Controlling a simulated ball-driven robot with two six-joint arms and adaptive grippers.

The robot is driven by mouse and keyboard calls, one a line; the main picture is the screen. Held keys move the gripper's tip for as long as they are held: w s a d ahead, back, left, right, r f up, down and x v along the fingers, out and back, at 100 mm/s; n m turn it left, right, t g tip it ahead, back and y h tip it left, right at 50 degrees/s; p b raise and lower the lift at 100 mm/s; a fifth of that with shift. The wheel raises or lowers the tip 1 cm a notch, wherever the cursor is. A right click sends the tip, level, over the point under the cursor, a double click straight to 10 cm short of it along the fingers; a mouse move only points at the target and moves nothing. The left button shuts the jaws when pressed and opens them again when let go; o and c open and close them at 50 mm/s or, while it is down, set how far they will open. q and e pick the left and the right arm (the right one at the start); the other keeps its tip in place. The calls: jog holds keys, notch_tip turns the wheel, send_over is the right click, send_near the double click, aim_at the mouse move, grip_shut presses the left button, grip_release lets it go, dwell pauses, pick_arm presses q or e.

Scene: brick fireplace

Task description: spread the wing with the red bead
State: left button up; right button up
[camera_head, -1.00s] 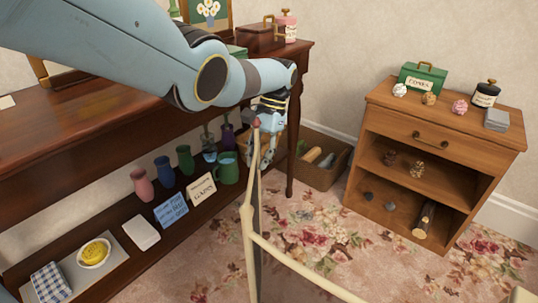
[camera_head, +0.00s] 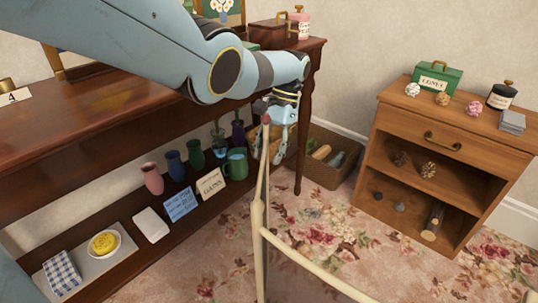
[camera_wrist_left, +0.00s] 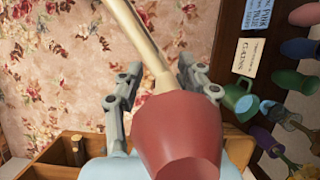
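The wing is a cream frame (camera_head: 260,217) standing upright in the middle of the head view, its post topped by a red bead (camera_head: 266,119). A cream rail runs from the post toward the lower right. My left gripper (camera_head: 269,158) hangs at the top of the post, just under the bead. In the left wrist view the bead (camera_wrist_left: 178,138) fills the lower middle, close to the camera. The post runs up between the two fingers (camera_wrist_left: 158,82), which stand apart with small gaps beside it. My right gripper is not in view.
A dark wooden table (camera_head: 110,125) with a low shelf of vases, cards and a plate (camera_head: 82,262) stands at the left. A wooden cabinet (camera_head: 455,152) stands at the right. Flowered carpet (camera_head: 340,235) is open between.

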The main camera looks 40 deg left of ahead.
pick_arm(q)
jog(key=v, duration=1)
jog(key=shift+r, duration=0.4)
jog(key=shift+w, duration=0.1)
